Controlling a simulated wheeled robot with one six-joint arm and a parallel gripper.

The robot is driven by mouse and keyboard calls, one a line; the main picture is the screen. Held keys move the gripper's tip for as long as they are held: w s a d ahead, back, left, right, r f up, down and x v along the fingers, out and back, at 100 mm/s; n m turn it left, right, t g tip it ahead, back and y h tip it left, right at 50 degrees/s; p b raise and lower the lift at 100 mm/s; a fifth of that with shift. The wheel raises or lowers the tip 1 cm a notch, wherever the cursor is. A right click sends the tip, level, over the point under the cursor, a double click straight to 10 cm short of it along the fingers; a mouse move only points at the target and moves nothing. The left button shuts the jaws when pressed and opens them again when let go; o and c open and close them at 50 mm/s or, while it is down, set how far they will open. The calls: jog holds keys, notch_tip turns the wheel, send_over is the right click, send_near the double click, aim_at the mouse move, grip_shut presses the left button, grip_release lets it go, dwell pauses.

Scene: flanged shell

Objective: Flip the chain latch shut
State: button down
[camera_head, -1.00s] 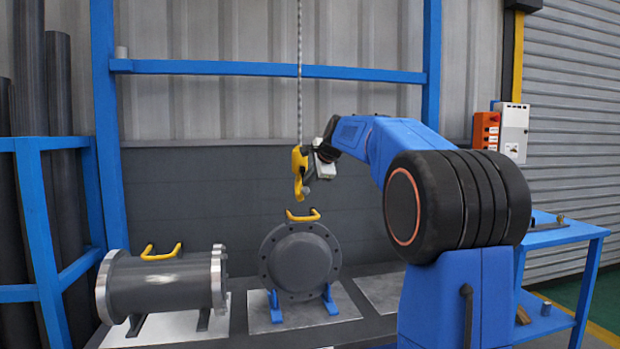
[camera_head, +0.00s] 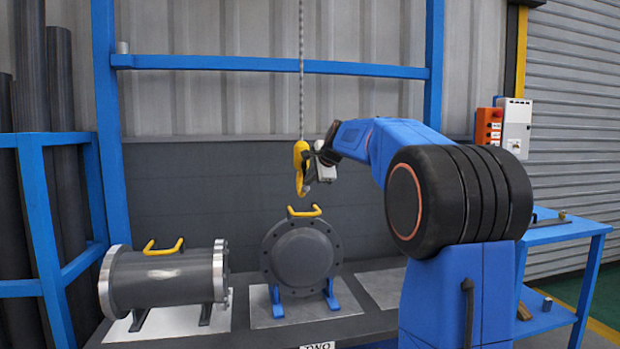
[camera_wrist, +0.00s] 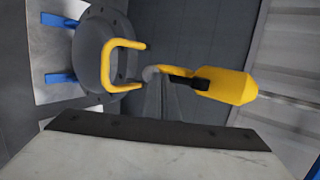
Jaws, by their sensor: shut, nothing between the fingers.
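A yellow hook (camera_head: 300,162) hangs from a chain (camera_head: 301,75) above the middle flanged shell (camera_head: 301,257). In the wrist view the hook's yellow body (camera_wrist: 232,87) lies to the right. A small dark piece, apparently the latch (camera_wrist: 188,84), lies along it; whether it touches the hook tip is unclear. My gripper (camera_head: 324,172) is close beside the hook on its right, shut with nothing held. Its fingertips are too small to make out in the head view. Contact with the hook cannot be told.
The middle shell has a yellow handle (camera_head: 304,211) on top, below the hook. Another flanged shell (camera_head: 165,282) lies on its side at the left, also with a yellow handle (camera_head: 163,246). A blue frame (camera_head: 270,67) stands behind. A blue side table (camera_head: 565,231) is at the right.

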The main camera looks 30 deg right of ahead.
jog(key=shift+w+d+f+t, duration=0.2)
jog(key=shift+w+f+t, duration=0.4)
jog(key=shift+w+f, duration=0.15)
jog(key=shift+f, duration=0.15)
dwell(0.4)
